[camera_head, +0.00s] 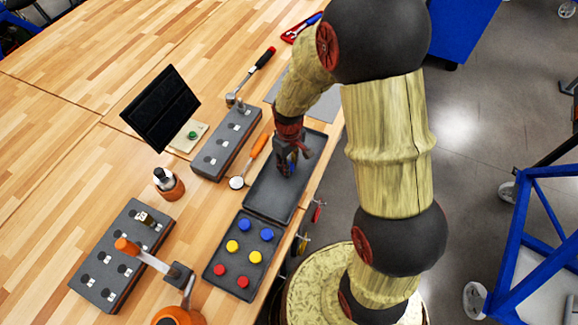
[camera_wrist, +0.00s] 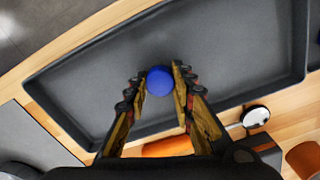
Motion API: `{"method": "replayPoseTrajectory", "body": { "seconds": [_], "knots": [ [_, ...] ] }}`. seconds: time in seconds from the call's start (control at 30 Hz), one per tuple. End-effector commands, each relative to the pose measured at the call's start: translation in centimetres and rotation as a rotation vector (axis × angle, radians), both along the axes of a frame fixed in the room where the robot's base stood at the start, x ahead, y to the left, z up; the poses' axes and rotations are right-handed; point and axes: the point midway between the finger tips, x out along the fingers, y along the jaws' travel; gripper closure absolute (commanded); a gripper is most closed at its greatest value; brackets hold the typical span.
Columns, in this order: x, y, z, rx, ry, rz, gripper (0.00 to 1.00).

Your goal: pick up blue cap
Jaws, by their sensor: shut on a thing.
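My gripper (camera_head: 287,163) is over the empty dark tray in the head view. In the wrist view, my gripper (camera_wrist: 158,88) is shut on a round blue cap (camera_wrist: 160,79), with a finger on either side of it. Only a bit of blue shows between the fingers in the head view. The tray floor (camera_wrist: 240,60) lies behind the cap; I cannot tell whether the cap touches it. Two more blue caps (camera_head: 244,224) (camera_head: 267,235) sit in the cap tray (camera_head: 216,255) in front.
The cap tray also holds yellow caps (camera_head: 232,246) and red caps (camera_head: 243,282). The empty tray (camera_head: 267,206) has raised rims. An orange-handled tool (camera_head: 259,146), a grey block with holes (camera_head: 226,142) and a dark screen (camera_head: 161,108) stand left. The table's right edge is close.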

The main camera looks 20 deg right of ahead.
Motion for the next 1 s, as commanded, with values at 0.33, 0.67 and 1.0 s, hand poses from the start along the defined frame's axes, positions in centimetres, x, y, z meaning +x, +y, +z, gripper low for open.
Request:
{"method": "replayPoseTrajectory", "body": {
  "seconds": [0.33, 0.67, 1.0],
  "knots": [
    [0.1, 0.0, 2.3, 0.0, -0.003, 0.0, 0.88],
    [-4.2, 0.0, 8.5, 0.0, -0.005, 0.0, 0.88],
    [-10.8, 0.0, 11.8, 0.0, -0.003, 0.0, 0.88]
  ]
}}
